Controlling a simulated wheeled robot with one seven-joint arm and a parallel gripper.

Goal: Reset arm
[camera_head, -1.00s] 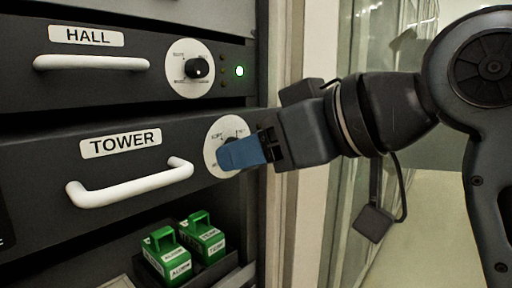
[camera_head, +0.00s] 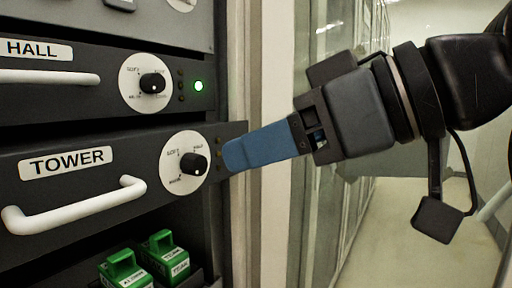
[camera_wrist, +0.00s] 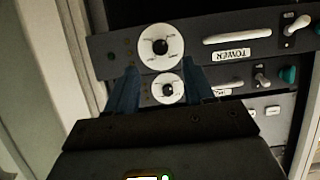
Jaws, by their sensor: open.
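My gripper (camera_head: 228,158) is open and empty in the head view, its blue fingers pointing left at the right end of the TOWER drawer. It is just right of the TOWER knob (camera_head: 194,164), a black dial on a white round plate, and appears apart from it. In the wrist view the two blue fingers (camera_wrist: 160,92) are spread, with a round dial showing between them and another just beyond. The TOWER drawer (camera_head: 110,190) has a white handle (camera_head: 75,208).
The HALL drawer (camera_head: 50,105) above has its own knob (camera_head: 152,85) and a lit green lamp (camera_head: 198,86). Green labelled blocks (camera_head: 164,256) sit on a shelf below. A pale cabinet post (camera_head: 268,200) stands right of the drawers. Open floor (camera_head: 390,225) lies at right.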

